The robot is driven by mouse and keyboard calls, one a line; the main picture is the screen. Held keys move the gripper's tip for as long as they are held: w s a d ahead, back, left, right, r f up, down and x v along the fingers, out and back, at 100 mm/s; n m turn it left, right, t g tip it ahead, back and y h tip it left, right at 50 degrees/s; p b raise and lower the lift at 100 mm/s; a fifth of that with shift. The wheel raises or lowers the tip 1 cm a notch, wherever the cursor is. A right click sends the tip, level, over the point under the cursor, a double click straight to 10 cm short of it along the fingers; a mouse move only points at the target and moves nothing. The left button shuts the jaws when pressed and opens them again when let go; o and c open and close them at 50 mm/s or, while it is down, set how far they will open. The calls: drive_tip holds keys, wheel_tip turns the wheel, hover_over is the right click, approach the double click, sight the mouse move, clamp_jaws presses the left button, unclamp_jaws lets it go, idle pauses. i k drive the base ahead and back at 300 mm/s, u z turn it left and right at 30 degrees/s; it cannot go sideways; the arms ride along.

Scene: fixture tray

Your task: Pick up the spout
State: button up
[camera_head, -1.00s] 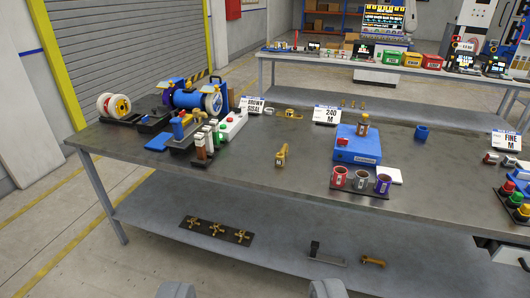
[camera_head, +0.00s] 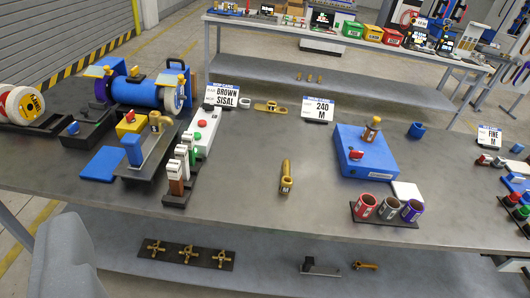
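A small brass, tube-like piece that looks like the spout (camera_head: 287,177) stands on the grey workbench (camera_head: 240,205), near the middle of its front half. It has a wider round foot with a small label, and clear bench around it. One grey finger of my gripper (camera_head: 66,262) shows at the lower left, in front of the bench and well apart from the brass piece. The other finger is out of the picture. Nothing is seen held.
Left of the piece stand a lever block (camera_head: 180,170) and a blue winding drum (camera_head: 137,91). To its right are a blue box (camera_head: 364,153) and several cups in a black holder (camera_head: 385,217). A flat brass part (camera_head: 270,107) lies behind. Brass fittings lie on the lower shelf (camera_head: 275,265).

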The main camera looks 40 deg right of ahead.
sight(287, 181)
drive_tip(key=z, duration=0.45)
drive_tip(key=i, duration=1.15)
drive_tip(key=z, duration=0.8)
